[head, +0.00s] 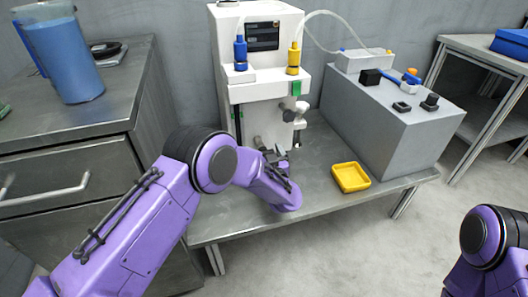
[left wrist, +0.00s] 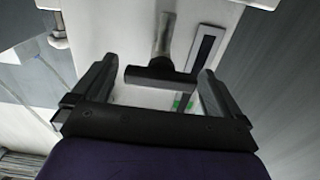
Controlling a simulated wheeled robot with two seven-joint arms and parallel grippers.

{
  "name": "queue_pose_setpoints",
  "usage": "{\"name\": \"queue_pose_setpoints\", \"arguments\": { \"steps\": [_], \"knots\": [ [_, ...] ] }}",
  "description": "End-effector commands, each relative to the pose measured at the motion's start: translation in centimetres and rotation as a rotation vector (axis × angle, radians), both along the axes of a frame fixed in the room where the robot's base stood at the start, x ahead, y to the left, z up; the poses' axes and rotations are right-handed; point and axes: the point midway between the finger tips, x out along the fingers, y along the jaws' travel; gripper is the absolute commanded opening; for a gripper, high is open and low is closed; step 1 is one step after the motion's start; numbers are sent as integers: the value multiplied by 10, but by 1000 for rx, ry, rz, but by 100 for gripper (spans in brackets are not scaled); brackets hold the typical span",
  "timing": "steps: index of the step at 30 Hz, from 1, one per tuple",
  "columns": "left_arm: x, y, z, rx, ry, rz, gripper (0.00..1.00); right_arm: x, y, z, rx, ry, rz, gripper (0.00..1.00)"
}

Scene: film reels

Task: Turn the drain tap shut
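The drain tap (left wrist: 160,73) shows in the left wrist view as a metallic stem ending in a dark crossbar, in front of the white machine. The crossbar lies between the two fingers of my left gripper (left wrist: 159,82), roughly across the gap. The fingers are spread, and I see no clear grip on the bar. In the head view my left gripper (head: 273,153) is low at the front of the white machine (head: 222,50), and the arm and fingers largely hide the tap there. My right gripper is out of view; only part of that arm shows at the lower right.
A yellow tray (head: 350,177) lies on the bench (head: 315,205). A blue jug (head: 65,60) stands on the left cabinet (head: 120,105).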

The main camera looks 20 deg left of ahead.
Motion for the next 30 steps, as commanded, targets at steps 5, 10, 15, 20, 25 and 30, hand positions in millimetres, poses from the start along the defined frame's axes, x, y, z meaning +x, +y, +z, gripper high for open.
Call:
{"name": "queue_pose_setpoints", "arguments": {
  "steps": [5,10,15,20,25,30],
  "knots": [
    [0,0,0,-1,-2,0,100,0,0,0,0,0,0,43],
    [-16,-13,3,1,1,-5,100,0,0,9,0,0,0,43],
    [-51,-36,4,2,0,-5,100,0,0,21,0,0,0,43],
    [-76,-53,2,1,1,-3,100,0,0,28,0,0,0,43],
    [-87,-59,1,0,0,0,100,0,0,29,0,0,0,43],
    [-88,-59,0,-1,-1,0,100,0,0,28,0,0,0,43]
  ]
}}
